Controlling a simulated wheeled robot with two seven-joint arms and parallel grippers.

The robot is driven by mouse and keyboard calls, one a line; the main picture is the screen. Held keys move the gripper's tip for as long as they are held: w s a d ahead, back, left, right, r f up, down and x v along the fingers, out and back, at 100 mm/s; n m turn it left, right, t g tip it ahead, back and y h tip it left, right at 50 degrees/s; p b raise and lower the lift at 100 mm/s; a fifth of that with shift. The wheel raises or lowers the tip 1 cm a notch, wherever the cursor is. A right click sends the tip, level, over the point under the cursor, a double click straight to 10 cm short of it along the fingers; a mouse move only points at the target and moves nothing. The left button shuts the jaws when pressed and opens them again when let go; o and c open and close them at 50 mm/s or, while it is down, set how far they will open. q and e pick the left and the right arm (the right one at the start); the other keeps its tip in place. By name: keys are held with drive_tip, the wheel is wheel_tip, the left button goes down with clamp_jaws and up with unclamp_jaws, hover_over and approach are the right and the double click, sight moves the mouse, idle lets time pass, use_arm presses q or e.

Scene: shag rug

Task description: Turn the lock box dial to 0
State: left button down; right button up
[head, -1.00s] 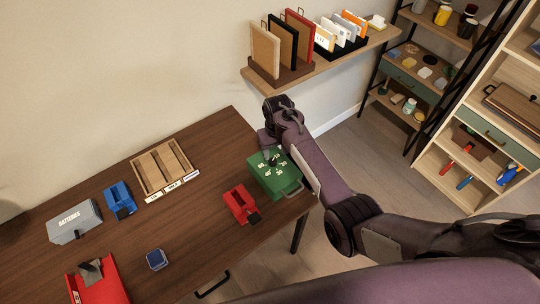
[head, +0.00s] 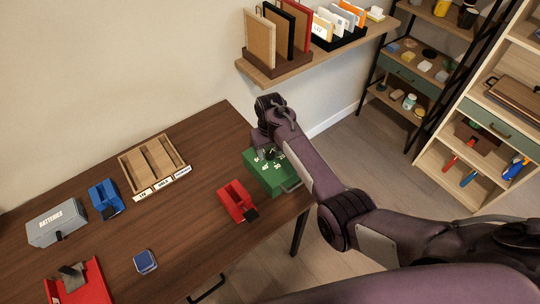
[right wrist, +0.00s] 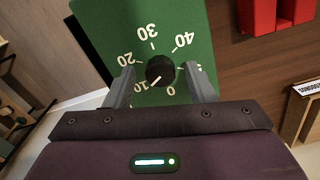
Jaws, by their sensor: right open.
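The green lock box (head: 283,183) sits at the right end of the wooden desk. Its black dial (right wrist: 160,70) shows in the right wrist view, ringed by white numbers 0, 10, 20, 30 and 40; the right finger covers another number. The dial's white mark points down-left in that view, toward the 10. My right gripper (right wrist: 159,74) is open, with one finger on each side of the dial and gaps between. In the head view my right gripper (head: 266,152) is over the box and partly hides its face. My left gripper is out of view.
On the desk (head: 190,230) are a red stapler-like object (head: 236,202), a wooden sorting tray (head: 125,170), a blue object (head: 104,198), a grey battery box (head: 55,222) and a small blue case (head: 146,261). A wall shelf (head: 330,58) with folders hangs behind my right arm.

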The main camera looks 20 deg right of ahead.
drive_tip(key=c, duration=1)
drive_tip(key=shift+n+p, duration=0.3)
drive_tip(key=shift+r+n+p, duration=0.15)
drive_tip(key=shift+n+p, duration=0.35)
drive_tip(key=shift+n, duration=0.3)
drive_tip(key=n+p, duration=0.1)
drive_tip(key=n, duration=0.1)
drive_tip(key=shift+n, duration=0.4)
drive_tip(key=n, duration=0.3)
drive_tip(key=shift+p, duration=0.4)
drive_tip(key=shift+n, duration=1.8)
